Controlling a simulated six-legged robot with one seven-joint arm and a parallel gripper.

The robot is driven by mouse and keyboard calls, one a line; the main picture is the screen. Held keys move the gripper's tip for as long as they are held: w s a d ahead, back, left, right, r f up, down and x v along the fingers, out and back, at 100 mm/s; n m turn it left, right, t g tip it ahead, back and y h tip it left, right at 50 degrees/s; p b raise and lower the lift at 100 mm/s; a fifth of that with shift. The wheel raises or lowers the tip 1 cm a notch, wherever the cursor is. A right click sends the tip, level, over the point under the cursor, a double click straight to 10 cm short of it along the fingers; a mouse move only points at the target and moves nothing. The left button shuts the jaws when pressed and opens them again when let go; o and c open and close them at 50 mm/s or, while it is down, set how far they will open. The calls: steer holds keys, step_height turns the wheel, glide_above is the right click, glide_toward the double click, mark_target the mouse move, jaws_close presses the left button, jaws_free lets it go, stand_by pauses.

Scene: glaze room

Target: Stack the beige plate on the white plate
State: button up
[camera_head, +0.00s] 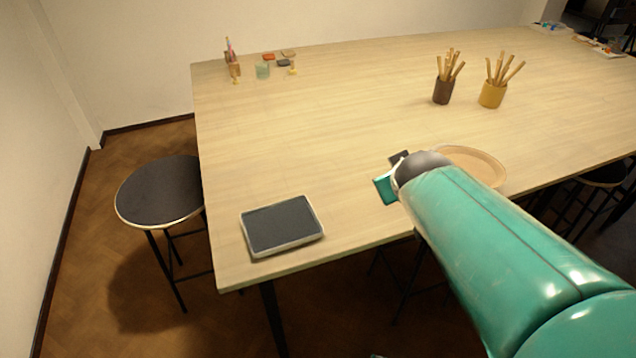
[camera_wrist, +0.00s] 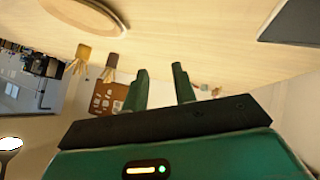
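A round beige plate (camera_head: 482,163) lies on the table near its front edge, partly hidden behind my arm in the head view. What looks like the same plate (camera_wrist: 88,12) is cut off at the top left of the wrist view. My gripper (camera_wrist: 160,72) has its two green fingers apart with nothing between them. In the head view my arm hides most of the gripper, which is over the table to the left of the beige plate. I see no white plate in either view; my arm may hide it.
A dark-topped tray with a pale rim (camera_head: 282,226) lies at the table's front left corner. Two tool-filled cups, brown (camera_head: 443,91) and yellow (camera_head: 492,95), stand farther back. Small items surround a glass (camera_head: 262,70) at the back left. A stool (camera_head: 160,191) stands left. The table's middle is clear.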

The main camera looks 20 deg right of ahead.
steer(key=s+a+g+y, duration=0.1)
steer(key=s+a, duration=0.3)
steer(key=a, duration=0.4)
steer(key=s+a+m+g+y, duration=0.1)
steer(key=s+a+g+y, duration=0.1)
steer(key=s+a, duration=0.3)
steer(key=a+y, duration=0.1)
steer(key=a, duration=0.1)
steer(key=shift+s+a+r, duration=0.15)
steer(key=shift+s+a, duration=0.15)
steer(key=shift+a, duration=0.05)
